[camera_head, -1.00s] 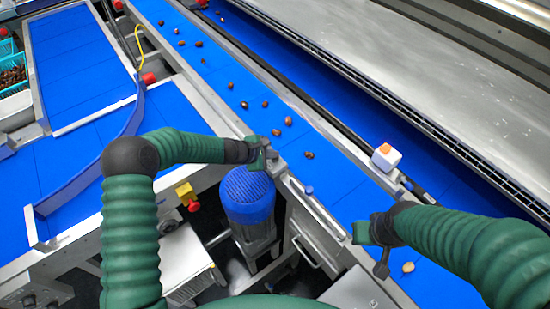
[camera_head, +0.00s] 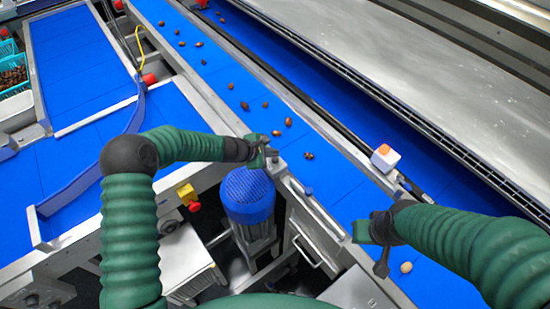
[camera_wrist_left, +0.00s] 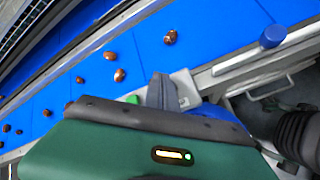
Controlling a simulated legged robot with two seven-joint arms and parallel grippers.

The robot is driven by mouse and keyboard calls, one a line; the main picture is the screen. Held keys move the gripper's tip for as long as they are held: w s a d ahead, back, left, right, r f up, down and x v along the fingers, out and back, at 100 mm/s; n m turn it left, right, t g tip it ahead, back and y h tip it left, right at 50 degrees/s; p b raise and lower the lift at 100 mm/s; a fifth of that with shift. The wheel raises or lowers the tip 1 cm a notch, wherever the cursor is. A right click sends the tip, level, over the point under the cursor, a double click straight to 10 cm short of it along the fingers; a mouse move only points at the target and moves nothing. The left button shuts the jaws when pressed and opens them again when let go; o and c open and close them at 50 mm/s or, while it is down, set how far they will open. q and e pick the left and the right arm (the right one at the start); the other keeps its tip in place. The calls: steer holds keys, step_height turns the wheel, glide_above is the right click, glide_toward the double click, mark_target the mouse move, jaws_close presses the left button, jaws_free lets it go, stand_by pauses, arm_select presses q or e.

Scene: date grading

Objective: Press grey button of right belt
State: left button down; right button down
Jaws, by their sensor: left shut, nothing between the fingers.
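The right belt (camera_head: 340,178) is a long blue conveyor running from top left to bottom right, with several brown dates on it. My left gripper (camera_head: 264,153) is shut and empty at the belt's near metal edge. In the left wrist view its closed fingertips (camera_wrist_left: 162,90) are over a small pale control box (camera_wrist_left: 187,86) on that edge. A green button (camera_wrist_left: 132,99) shows left of the fingers. I cannot make out the grey button; fingers and gripper body hide much of the box. My right gripper (camera_head: 372,240) hangs over the belt at lower right; its jaws are unclear.
A blue motor (camera_head: 248,195) stands below the left gripper. A blue knob (camera_head: 309,190) is on the belt's edge. A white box with an orange top (camera_head: 384,156) stands on the far rail. A yellow and red emergency stop (camera_head: 187,194) is at left.

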mark_target(273, 161)
arm_select(q)
steer(key=shift+r+p, duration=2.1)
steer(key=shift+r, duration=0.5)
steer(key=shift+f, duration=0.1)
steer(key=s+a+m+g+y+b, duration=0.1)
steer(key=s+a+m+y+b, duration=0.1)
steer(key=s+m, duration=0.4)
steer(key=s+a+f+m+g+y+b, duration=0.1)
steer(key=s+a+m+b, duration=0.4)
steer(key=s, duration=1)
steer(key=s+a+f+m+g+y+b, duration=0.1)
steer(key=s+a+m+g+y+b, duration=0.1)
steer(key=s+a+m, duration=0.4)
steer(key=s+m+y+b, duration=0.1)
steer(key=s+b, duration=0.1)
steer(key=s, duration=0.3)
steer(key=shift+a+m, duration=0.3)
steer(key=shift+s+d, duration=0.15)
